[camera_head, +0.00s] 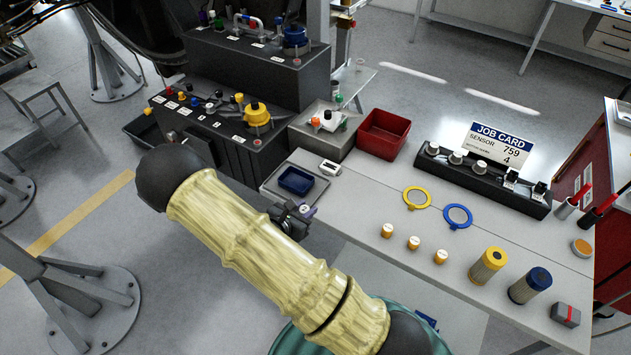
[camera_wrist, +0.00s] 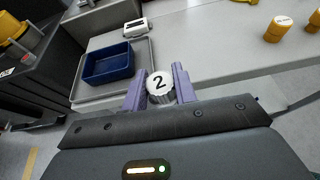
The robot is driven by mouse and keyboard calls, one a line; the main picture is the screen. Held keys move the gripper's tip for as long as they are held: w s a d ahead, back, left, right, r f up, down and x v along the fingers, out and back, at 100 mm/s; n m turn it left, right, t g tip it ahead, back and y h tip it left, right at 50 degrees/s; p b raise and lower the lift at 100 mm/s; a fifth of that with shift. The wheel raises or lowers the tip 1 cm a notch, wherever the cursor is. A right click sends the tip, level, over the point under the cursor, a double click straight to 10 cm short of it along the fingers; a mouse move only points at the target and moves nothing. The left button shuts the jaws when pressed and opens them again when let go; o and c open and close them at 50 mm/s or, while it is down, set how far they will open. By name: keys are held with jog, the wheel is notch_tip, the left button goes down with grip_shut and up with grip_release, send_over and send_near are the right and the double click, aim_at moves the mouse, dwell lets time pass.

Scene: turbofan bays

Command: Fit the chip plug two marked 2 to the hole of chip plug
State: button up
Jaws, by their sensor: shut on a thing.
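Chip plug two (camera_wrist: 160,84), a round grey-white cap with a black 2 on its face, is between the purple fingers of my gripper (camera_wrist: 160,92) in the wrist view. The fingers are shut on its sides. In the head view my gripper (camera_head: 297,214) is over the bench's left edge, close to the grey tray; the plug is too small to make out there. I cannot pick out the chip plug hole. The dark stepped housing (camera_head: 255,82), with labels, small coloured caps and a yellow cap (camera_head: 257,113), stands at the back left.
A blue bin (camera_head: 296,181) sits in the grey tray (camera_head: 316,193) just beyond my gripper. Behind are a white device (camera_head: 330,167) and a red bin (camera_head: 383,135). Several yellow-sided caps, rings and filters occupy the bench to the right. My arm crosses the foreground.

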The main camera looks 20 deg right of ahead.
notch_tip(320, 180, down, 11)
jog(key=s+a+b, duration=0.1)
jog(key=b, duration=0.5)
jog(key=shift+s+a+n+t, duration=0.25)
jog(key=shift+s+n+t, duration=0.05)
jog(key=shift+s, duration=0.05)
jog(key=shift+r, duration=0.1)
